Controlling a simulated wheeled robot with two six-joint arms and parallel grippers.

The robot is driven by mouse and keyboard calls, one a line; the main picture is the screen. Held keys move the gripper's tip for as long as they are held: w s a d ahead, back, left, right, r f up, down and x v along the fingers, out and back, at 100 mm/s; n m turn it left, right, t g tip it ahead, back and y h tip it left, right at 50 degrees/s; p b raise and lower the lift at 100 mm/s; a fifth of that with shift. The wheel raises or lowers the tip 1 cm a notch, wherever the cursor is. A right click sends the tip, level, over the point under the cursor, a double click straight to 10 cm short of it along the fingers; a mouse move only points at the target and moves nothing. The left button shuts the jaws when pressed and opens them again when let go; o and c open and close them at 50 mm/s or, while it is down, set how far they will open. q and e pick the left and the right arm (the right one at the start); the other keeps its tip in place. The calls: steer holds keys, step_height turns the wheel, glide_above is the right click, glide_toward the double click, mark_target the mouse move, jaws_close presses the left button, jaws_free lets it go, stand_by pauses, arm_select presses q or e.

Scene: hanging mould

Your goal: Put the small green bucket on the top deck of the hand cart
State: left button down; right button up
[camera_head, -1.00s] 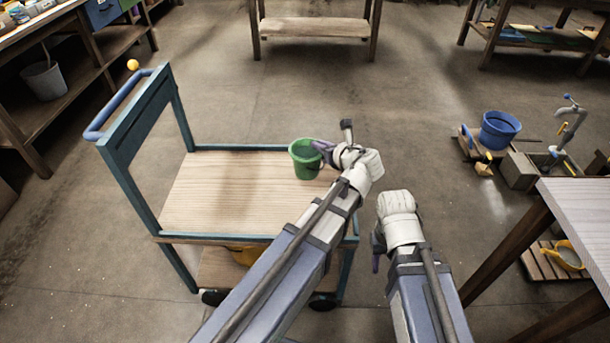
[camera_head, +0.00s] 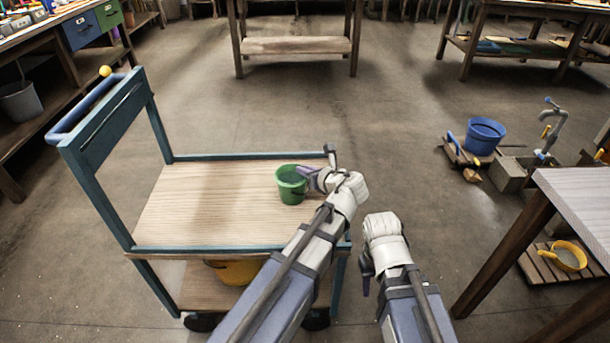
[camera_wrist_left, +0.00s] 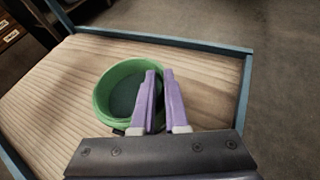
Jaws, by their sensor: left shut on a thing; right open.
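The small green bucket (camera_head: 290,186) is upright over the right part of the hand cart's wooden top deck (camera_head: 195,205). Whether its base touches the deck or hangs just above it, I cannot tell. My left gripper (camera_head: 309,176) is shut on the bucket's right side. In the left wrist view, the purple fingers (camera_wrist_left: 159,100) close at the rim of the bucket (camera_wrist_left: 112,92), and the inside looks empty. My right gripper (camera_head: 364,278) is to the right of the cart, empty, with its fingers mostly hidden behind its wrist.
The cart has a blue push handle (camera_head: 85,105) at its left end and low rails around the deck. A yellow object (camera_head: 235,271) lies on the lower deck. A blue bucket (camera_head: 485,136) stands at the right near a tap. A table (camera_head: 580,200) is at the right edge.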

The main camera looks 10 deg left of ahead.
arm_select(q)
steer(key=c, duration=1.4)
jaws_free()
steer(key=o, duration=0.5)
steer(key=shift+s+r, duration=0.1)
steer(key=shift+r, duration=0.05)
arm_select(e)
steer(key=shift+r, duration=0.2)
